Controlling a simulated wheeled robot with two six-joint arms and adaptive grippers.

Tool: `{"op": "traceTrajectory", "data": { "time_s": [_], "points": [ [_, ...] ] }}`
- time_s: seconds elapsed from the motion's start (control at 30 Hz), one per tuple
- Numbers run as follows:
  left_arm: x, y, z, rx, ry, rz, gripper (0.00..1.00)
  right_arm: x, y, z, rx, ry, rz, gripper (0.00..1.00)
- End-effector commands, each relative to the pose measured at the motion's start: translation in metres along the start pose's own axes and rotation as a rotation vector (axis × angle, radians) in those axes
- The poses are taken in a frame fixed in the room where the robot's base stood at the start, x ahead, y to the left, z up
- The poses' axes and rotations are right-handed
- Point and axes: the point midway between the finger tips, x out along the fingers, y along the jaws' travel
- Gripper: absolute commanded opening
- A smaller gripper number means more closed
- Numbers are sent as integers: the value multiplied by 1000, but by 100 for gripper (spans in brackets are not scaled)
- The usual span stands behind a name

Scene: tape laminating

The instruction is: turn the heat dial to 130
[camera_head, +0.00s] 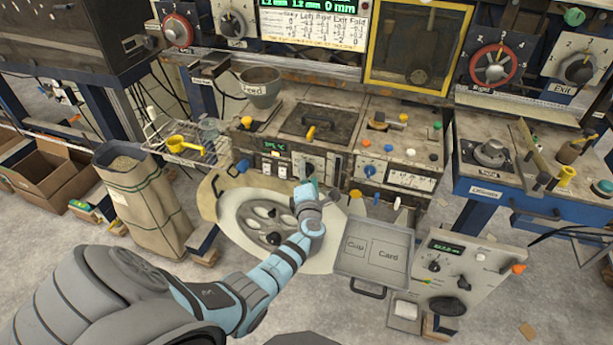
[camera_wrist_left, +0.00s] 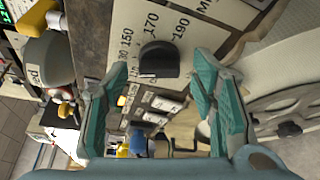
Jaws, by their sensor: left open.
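The heat dial (camera_wrist_left: 158,60) is a black knob on a pale panel in the left wrist view. The printed numbers 150, 170 and 190 show around it, with another partly cut number at the left. I cannot tell which number the knob points to. My left gripper (camera_wrist_left: 162,75) has teal fingers, open, one on each side of the knob with gaps between; it seems not to be gripping it. My right gripper is out of view.
A lit green display (camera_head: 275,143) sits on the machine front, left of the gripper.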

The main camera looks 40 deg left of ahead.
Motion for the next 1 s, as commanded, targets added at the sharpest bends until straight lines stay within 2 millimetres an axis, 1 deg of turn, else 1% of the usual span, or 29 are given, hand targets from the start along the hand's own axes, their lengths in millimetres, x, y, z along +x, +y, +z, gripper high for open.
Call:
{"op": "traceTrajectory", "data": {
  "time_s": [0.07, 0.17, 0.27, 0.4, 0.5, 0.6, 0.73, 1.0],
  "points": [
    [-2, 0, 0, 0, 0, 0, 52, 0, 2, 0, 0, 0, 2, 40],
    [-12, -1, 0, -1, -1, 1, 52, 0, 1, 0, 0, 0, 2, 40],
    [-34, -1, 0, -4, -1, -2, 52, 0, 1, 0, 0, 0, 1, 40],
    [-75, -2, 0, -4, -1, -3, 52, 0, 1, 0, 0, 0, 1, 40],
    [-99, -1, 0, -3, 1, -3, 52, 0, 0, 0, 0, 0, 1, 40],
    [-114, -1, 0, -1, 0, -2, 52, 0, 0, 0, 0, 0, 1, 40],
    [-120, 0, 0, -1, 1, 0, 52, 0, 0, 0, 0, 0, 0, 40],
    [-120, 0, 0, 0, 0, 0, 52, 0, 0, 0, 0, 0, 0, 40]
  ]
}}
